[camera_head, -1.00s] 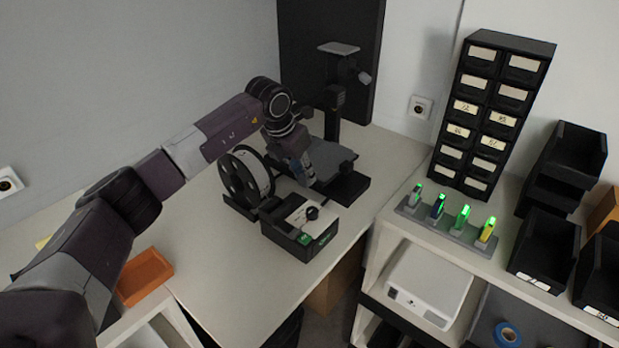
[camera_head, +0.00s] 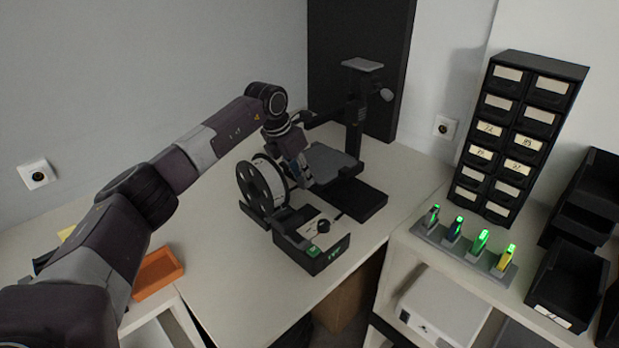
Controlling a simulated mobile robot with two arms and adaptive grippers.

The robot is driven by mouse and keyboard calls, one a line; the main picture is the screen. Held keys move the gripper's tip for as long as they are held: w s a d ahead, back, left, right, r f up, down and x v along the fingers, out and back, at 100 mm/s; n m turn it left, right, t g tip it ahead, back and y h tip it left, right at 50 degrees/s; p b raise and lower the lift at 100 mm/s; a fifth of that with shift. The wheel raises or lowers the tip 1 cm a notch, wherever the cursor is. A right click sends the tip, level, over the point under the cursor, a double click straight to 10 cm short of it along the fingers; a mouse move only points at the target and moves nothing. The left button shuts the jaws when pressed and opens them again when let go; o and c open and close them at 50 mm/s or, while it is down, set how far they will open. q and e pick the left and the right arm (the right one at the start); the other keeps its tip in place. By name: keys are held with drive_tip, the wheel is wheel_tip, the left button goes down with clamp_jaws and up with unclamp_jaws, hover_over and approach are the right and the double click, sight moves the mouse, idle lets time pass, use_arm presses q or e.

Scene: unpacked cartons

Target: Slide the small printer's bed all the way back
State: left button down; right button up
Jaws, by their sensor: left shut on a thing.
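The small printer stands on the table near the back, with a dark upright column (camera_head: 354,112) and a black base (camera_head: 358,198). Its grey flat bed (camera_head: 332,160) sits over the far left part of the base, and a stretch of the base's near right end is bare. My left gripper (camera_head: 301,178) reaches in from the left and is shut at the bed's near left edge. Its fingertips are small and partly hidden, so the exact grip is hard to see. My right gripper is out of view.
A black spool (camera_head: 262,187) stands close beside my left gripper. An orange tray (camera_head: 156,274) is at the left. A shelf with small glowing devices (camera_head: 480,241) and a drawer tower (camera_head: 519,135) is at right.

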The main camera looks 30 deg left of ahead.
use_arm(q)
drive_tip(key=shift+w+a+r, duration=0.15)
drive_tip(key=shift+a+r, duration=0.05)
drive_tip(key=c, duration=1.9)
unclamp_jaws()
drive_tip(key=shift+o, duration=1.1)
drive_tip(key=shift+a, duration=0.1)
drive_tip(key=v, duration=1.2)
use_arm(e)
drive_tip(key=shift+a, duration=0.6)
use_arm(q)
drive_tip(key=shift+a+f, duration=0.1)
drive_tip(key=shift+f, duration=0.05)
